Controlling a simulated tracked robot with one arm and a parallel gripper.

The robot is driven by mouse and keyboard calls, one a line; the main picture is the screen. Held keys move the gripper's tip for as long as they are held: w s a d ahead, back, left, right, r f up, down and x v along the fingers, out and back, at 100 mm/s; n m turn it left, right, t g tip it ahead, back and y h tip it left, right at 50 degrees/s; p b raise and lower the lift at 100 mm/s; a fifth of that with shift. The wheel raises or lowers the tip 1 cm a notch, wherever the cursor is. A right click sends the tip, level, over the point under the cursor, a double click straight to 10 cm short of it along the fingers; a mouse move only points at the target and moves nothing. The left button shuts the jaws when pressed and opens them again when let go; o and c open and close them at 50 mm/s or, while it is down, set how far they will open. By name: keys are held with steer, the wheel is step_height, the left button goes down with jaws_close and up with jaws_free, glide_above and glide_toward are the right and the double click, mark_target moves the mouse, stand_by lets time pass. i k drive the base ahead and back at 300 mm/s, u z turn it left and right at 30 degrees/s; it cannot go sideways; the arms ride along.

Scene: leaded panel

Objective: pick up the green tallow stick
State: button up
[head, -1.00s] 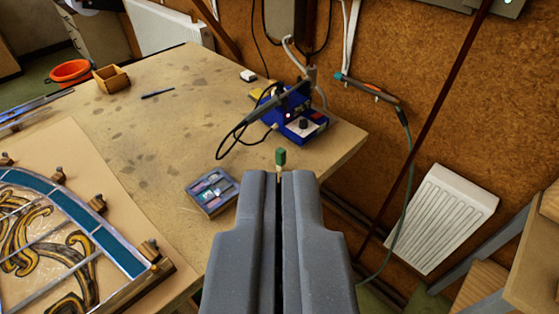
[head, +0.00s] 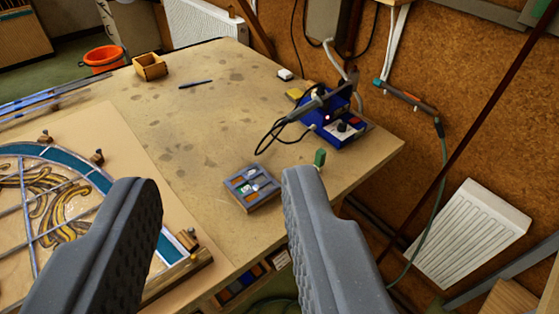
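The green tallow stick (head: 320,157) is a small green piece with a pale lower end. It stands near the right front edge of the workbench (head: 215,120), right of the small compartment tray and in front of the blue soldering station. My gripper (head: 215,185) is open wide, with nothing between its two grey fingers. The stick lies just beyond and right of the right finger's tip, outside the gap. The finger's tip comes close to the stick's lower end in the picture; I cannot tell the distance between them.
The compartment tray (head: 252,187) shows between the fingers. The blue soldering station (head: 338,122) with black cables stands behind the stick. The leaded panel (head: 60,200) lies at left. A wooden box (head: 150,66), a dark pen (head: 196,84) and an orange bucket (head: 104,58) are farther back.

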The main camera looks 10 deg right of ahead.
mark_target(319, 161)
steer(key=u, duration=3.05)
steer(key=k, duration=1.85)
steer(key=z, duration=1.95)
steer(key=i, duration=0.7)
steer(key=z, duration=0.15)
